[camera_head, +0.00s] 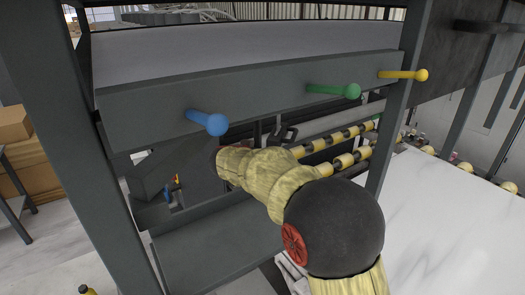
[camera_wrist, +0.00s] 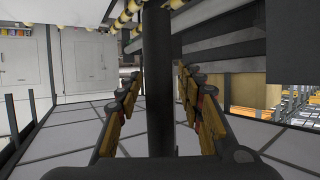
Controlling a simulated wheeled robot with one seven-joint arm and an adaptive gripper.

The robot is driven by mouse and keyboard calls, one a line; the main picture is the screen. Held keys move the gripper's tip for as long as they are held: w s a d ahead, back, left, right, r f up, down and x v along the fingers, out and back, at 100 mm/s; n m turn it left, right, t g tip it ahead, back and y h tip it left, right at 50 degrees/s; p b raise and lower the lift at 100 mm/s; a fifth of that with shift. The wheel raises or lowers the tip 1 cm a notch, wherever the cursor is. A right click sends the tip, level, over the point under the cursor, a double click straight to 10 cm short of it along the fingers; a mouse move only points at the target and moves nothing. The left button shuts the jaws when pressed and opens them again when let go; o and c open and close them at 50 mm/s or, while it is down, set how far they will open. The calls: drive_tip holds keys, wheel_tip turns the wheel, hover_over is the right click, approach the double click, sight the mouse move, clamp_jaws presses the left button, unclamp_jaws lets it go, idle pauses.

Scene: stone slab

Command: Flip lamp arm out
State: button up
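No lamp arm can be told for sure in either view. In the wrist view a thick dark upright bar (camera_wrist: 158,70) runs down the middle, between my fingers; I cannot tell whether it is the lamp arm. My gripper (camera_wrist: 158,88) has its two fingers apart on either side of this bar, with a gap showing on both sides. In the head view my sleeved arm reaches in under the grey beam, and its far end and my fingers are not clear against the dark machine parts.
The grey beam (camera_head: 255,98) carries a blue knob (camera_head: 211,122), a green knob (camera_head: 345,91) and a yellow knob (camera_head: 415,75) above my arm. Yellow rollers (camera_head: 345,137) lie behind it. A pale stone slab (camera_head: 440,220) fills the right. Grey frame posts (camera_head: 90,150) stand at left.

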drive_tip(key=shift+w+d+f, duration=0.1)
drive_tip(key=shift+w+f, duration=0.05)
drive_tip(key=shift+w, duration=0.1)
drive_tip(key=shift+c, duration=0.4)
clamp_jaws()
idle(0.5)
